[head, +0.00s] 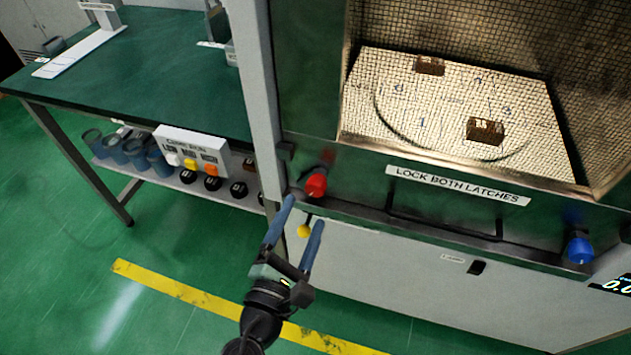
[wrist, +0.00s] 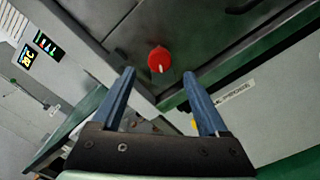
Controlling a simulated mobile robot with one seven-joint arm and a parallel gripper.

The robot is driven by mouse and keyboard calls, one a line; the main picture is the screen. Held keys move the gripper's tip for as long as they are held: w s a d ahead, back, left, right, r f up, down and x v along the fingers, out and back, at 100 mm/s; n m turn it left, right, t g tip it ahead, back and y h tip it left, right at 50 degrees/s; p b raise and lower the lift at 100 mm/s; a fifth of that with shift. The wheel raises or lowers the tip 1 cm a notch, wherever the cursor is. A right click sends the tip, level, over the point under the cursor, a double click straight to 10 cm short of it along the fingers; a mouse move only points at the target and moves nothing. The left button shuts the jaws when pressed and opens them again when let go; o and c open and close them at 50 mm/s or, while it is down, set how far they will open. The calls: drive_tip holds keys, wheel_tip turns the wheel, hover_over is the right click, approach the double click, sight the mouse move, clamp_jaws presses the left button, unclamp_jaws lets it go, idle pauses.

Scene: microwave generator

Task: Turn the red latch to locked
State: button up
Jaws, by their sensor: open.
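The red latch (head: 316,185) is a round knob at the left end of the microwave generator's front, beside the "LOCK BOTH LATCHES" label. In the wrist view the red latch (wrist: 159,59) shows face-on with a pale mark at its lower edge. It lies beyond my fingertips, roughly between them in the picture. My gripper (head: 303,212) is open and empty, with two blue fingers pointing at the latch from below. In the wrist view my gripper (wrist: 159,74) has its fingers wide apart, and neither visibly touches the latch.
A blue latch (head: 580,250) sits at the right end of the front. A yellow ball-ended part (head: 304,231) hangs just below the red latch, close to my fingers. A grey post stands left of the red latch, by a green-topped table (head: 150,75).

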sight(313, 192)
drive_tip(key=x, duration=0.8)
drive_tip(key=shift+c, duration=0.2)
drive_tip(key=shift+a, duration=0.1)
clamp_jaws()
